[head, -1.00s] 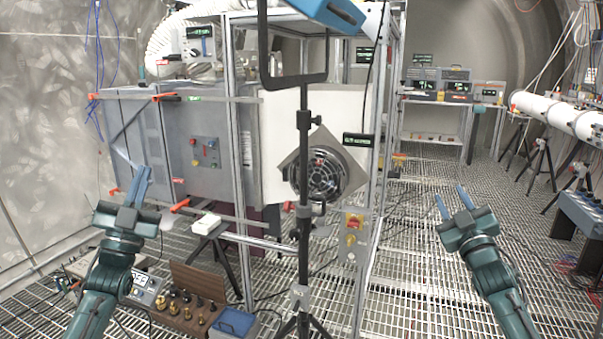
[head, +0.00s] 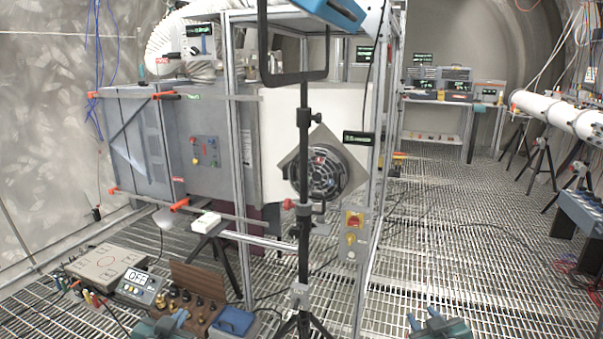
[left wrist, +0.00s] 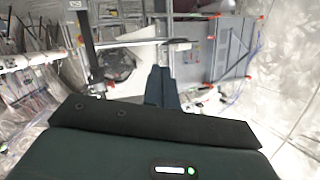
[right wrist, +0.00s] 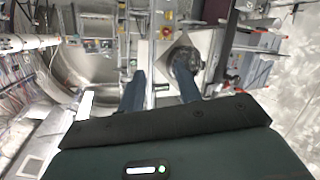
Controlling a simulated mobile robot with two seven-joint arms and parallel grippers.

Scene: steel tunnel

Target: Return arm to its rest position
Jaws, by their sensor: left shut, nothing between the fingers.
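My left gripper (head: 178,318) is low at the bottom edge of the head view, in front of the box of brass fittings. In the left wrist view its two blue fingers (left wrist: 161,72) lie together, with nothing between them. My right gripper (head: 421,314) is at the bottom edge of the head view, right of the tripod, above the grating. In the right wrist view its fingers (right wrist: 160,78) stand apart with nothing between them. Most of both arms is out of the head view.
A black tripod stand (head: 304,200) rises in the middle, before a metal frame (head: 240,150) and a grey cabinet (head: 200,125). A wooden box of brass fittings (head: 195,285), a blue-lidded box (head: 233,320) and a display unit (head: 138,285) sit at lower left. Open grating (head: 450,240) lies right.

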